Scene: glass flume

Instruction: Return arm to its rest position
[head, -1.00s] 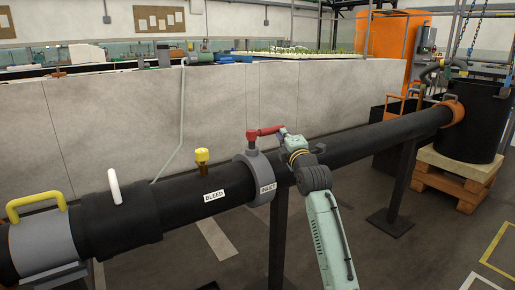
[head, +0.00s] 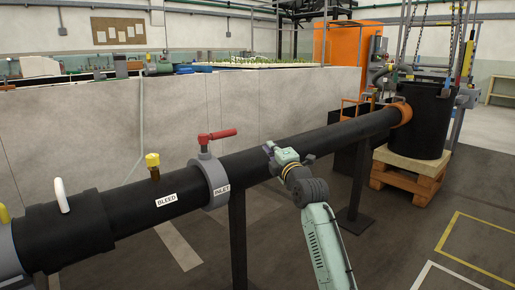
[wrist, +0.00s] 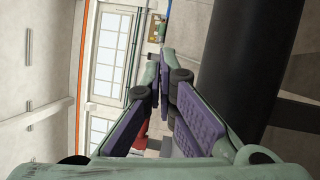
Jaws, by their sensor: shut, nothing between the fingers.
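My gripper (head: 269,149) is at the end of my pale green arm, in front of the black pipe (head: 305,142) in the head view. It is to the right of the red inlet valve handle (head: 218,135), with a clear gap between them. The handle points right from its grey collar labelled INLET. In the wrist view my gripper (wrist: 163,62) has its purple-padded fingers together at the tips and nothing between them. A red patch (wrist: 140,136) shows behind the left finger there.
The pipe also shows close at the right in the wrist view (wrist: 245,70). A yellow-topped bleed valve (head: 153,161) stands on the pipe at left. A black tank (head: 417,120) sits on a wooden pallet (head: 405,178). Open floor lies to my right.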

